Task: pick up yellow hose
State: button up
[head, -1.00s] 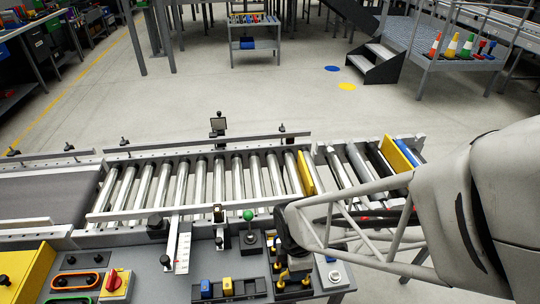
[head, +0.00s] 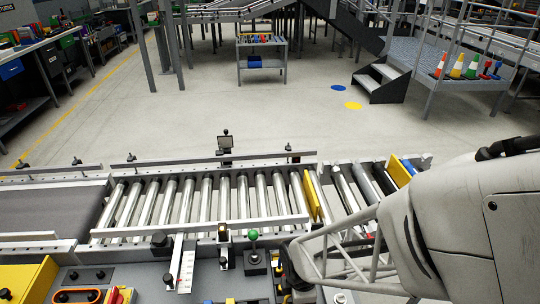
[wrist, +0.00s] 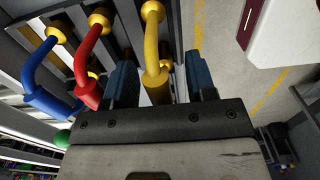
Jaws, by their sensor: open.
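In the wrist view a yellow hose (wrist: 153,45), bent and with a yellow end fitting, runs between the two blue-grey fingers of my gripper (wrist: 160,66). The fingers stand apart, one on each side of it, with a gap visible on both sides. A red hose (wrist: 90,62) and a blue hose (wrist: 45,85) of similar shape lie to the left, the red one close to the left finger. Their yellow fittings meet a grey slatted frame. I cannot make out the hoses or my fingertips in the head view.
In the head view a roller conveyor (head: 215,205) crosses in front, with a control desk (head: 150,285) below it and a green-knobbed lever (head: 253,237) on the desk. A white box-like object (wrist: 285,30) is at the wrist view's upper right. Open floor lies beyond the conveyor.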

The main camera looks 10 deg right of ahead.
jog(key=shift+f, duration=0.35)
dwell(0.3)
grip_shut()
